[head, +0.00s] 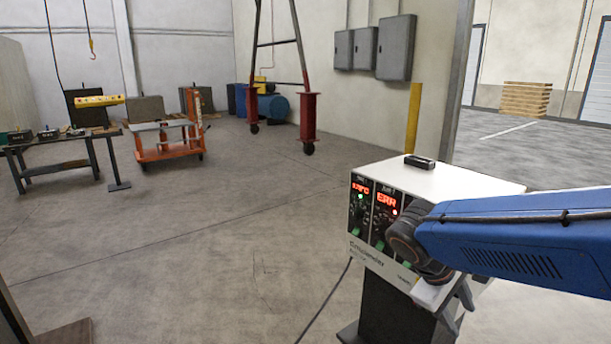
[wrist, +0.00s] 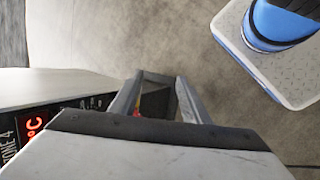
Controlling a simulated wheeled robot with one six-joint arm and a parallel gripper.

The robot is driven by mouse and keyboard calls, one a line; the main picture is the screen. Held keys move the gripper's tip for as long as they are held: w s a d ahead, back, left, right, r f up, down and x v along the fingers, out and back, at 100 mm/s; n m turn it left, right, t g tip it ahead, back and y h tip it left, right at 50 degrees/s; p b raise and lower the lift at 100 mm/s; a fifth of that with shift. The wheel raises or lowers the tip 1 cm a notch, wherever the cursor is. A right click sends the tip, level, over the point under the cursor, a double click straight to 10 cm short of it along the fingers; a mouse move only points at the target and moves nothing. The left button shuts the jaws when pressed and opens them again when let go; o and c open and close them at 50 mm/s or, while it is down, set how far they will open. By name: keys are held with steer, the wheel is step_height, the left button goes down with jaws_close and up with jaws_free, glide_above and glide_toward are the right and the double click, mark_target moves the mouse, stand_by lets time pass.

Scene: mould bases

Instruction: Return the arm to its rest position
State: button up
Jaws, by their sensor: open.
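My gripper (head: 464,308) is at the end of my blue arm, which reaches in from the right in the head view. It hangs low in front of the lower right part of a white controller box (head: 465,183). In the wrist view my gripper (wrist: 160,84) has its two fingers apart, with nothing seen held between them. The controller box (wrist: 45,90) is close on the left there, with a red display. My arm hides part of the box's front in the head view. I cannot tell whether the gripper touches the box.
A small black object (head: 420,162) lies on the box top. A dark stand (head: 385,308) carries the box, and a cable runs to the floor. A workbench (head: 60,143), an orange cart (head: 167,150) and a red gantry frame (head: 308,115) stand farther back. The middle floor is clear.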

steer(key=s+a+m+t+y, duration=0.3)
steer(key=s+m+y, duration=0.3)
steer(key=s, duration=0.4)
steer(key=shift+r+m+t, duration=0.3)
steer(key=shift+m+t, duration=0.1)
